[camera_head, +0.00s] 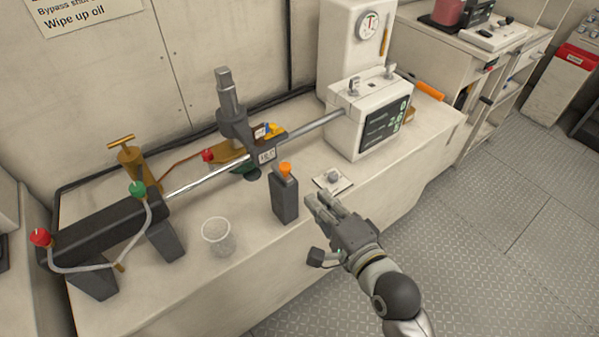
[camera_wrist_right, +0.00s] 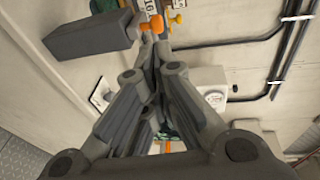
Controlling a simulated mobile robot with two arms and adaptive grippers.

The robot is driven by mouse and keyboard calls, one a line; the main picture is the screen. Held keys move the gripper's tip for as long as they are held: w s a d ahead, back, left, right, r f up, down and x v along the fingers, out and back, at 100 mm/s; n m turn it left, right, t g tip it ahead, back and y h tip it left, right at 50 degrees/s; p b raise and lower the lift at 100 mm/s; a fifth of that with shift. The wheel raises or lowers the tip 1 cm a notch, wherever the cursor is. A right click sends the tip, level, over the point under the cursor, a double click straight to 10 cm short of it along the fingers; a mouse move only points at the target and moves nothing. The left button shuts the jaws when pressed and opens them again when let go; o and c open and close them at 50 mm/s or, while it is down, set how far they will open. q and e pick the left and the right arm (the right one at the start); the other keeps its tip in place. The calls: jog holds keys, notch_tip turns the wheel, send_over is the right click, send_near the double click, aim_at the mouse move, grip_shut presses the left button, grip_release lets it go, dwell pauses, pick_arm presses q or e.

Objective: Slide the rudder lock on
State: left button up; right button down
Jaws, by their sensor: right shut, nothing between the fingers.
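A silvery rod (camera_head: 210,178) runs between the dark cylinder at left and the white box at right. A grey clamp-like block with a label (camera_head: 267,156) sits around it, below an upright dark post (camera_head: 227,97). A dark upright block with an orange knob (camera_head: 285,198) stands on the bench in front of the rod; it also shows in the right wrist view (camera_wrist_right: 90,38). I cannot tell which piece is the rudder lock. My right gripper (camera_head: 324,203) is shut and empty, right of the dark block and above the bench's front edge. My left gripper is out of view.
A small plate with a grey knob (camera_head: 333,181) lies just behind my right gripper. A clear cup (camera_head: 218,237) stands left of the dark block. Hoses with red and green caps and a brass pump (camera_head: 133,165) occupy the left. The white box (camera_head: 368,118) bounds the right.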

aim_at(282, 169)
jog(key=p+x, duration=0.1)
jog(key=x, duration=0.8)
jog(key=shift+w, duration=0.3)
jog(key=shift+a, duration=0.15)
jog(key=x, duration=0.3)
jog(key=shift+a+r+p, duration=0.2)
jog(key=shift+a+p, duration=0.1)
jog(key=shift+r, duration=0.1)
